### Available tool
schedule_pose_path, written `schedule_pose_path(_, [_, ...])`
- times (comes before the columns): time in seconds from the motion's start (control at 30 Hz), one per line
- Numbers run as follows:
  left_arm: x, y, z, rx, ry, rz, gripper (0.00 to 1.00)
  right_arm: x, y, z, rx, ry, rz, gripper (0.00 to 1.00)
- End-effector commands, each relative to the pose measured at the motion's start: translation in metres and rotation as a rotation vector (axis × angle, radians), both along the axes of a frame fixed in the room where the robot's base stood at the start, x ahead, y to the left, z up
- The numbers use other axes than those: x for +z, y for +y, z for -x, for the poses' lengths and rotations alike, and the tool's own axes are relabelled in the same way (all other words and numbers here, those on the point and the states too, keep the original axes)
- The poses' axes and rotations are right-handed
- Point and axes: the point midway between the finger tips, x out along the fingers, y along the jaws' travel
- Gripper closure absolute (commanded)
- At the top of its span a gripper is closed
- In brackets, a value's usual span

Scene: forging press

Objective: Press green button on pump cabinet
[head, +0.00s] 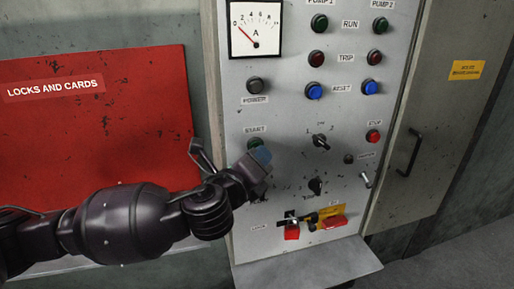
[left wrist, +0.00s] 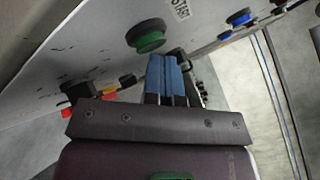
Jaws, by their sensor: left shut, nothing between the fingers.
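The pump cabinet (head: 290,120) is a grey, worn panel with a meter, lamps and knobs. Its green button (head: 254,144) sits under the START label (head: 256,130), partly hidden behind my left gripper (head: 261,156). In the left wrist view the green button (left wrist: 147,38) stands out from the panel on a dark collar. The blue fingertips of my left gripper (left wrist: 165,68) are shut with nothing between them. They appear close to the green button, beside it in the wrist view; I cannot tell whether they touch. My right gripper is not in view.
A red stop button (head: 373,136) and black rotary knobs (head: 320,142) are right of the green button. A red padlock (head: 291,232) and tags hang lower down. A red board (head: 100,135) is at left, a door handle (head: 410,150) at right.

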Motion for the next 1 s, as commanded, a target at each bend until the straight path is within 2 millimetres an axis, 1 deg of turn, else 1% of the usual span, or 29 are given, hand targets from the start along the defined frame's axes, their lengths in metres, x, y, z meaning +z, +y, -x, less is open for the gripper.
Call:
schedule_pose_path(0.4, [0.0, 0.002, -0.003, 0.003, 0.0, -0.001, 1.0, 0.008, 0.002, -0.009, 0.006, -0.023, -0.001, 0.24])
schedule_pose_path(0.67, [0.0, 0.001, -0.002, 0.003, 0.0, 0.0, 1.0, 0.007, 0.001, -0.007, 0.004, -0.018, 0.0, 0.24])
schedule_pose_path(1.0, [0.0, -0.003, 0.012, 0.003, 0.0, 0.0, 1.0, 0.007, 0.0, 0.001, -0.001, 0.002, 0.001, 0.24])
